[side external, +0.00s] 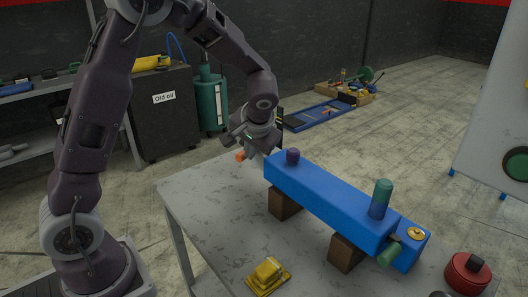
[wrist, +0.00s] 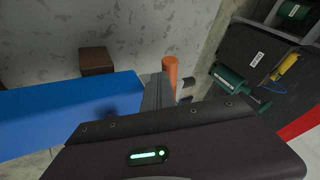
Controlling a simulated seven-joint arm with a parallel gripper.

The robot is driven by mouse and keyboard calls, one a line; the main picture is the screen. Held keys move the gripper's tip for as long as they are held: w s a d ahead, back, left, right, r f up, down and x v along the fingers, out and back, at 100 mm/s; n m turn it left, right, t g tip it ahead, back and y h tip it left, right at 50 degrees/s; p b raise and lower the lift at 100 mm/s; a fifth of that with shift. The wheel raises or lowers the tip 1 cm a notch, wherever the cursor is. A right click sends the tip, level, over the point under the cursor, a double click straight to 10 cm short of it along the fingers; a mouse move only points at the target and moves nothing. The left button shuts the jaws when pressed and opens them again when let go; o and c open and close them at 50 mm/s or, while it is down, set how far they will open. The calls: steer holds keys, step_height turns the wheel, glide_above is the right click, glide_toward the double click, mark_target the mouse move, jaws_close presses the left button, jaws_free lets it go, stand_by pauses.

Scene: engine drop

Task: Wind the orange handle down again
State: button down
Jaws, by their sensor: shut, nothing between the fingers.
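The orange handle (side external: 240,155) shows as a small piece beside the fingers of my gripper (side external: 250,150), at the far left end of the blue beam (side external: 330,200). In the wrist view the orange handle (wrist: 170,70) is an upright-looking cylinder just beyond the grey fingers (wrist: 163,92). My gripper is shut with nothing held. It is very close to the handle; I cannot tell whether they touch. The handle's mount and crank are hidden behind the gripper and beam.
The blue beam rests on wooden blocks (side external: 285,203) on a grey table (side external: 215,220). It carries a purple knob (side external: 292,156) and a teal cylinder (side external: 381,198). A yellow part (side external: 268,275) and a red round can (side external: 467,274) stand near the front. The table's left part is clear.

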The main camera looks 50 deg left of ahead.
mark_target(239, 154)
steer(key=a+m, duration=0.1)
steer(key=s+a+m+t, duration=0.1)
steer(key=a+m+h, duration=0.1)
steer(key=shift+s+a+t, duration=0.1)
steer(key=shift+s+t, duration=0.15)
steer(key=shift+t, duration=0.05)
steer(key=shift+a, duration=2.35)
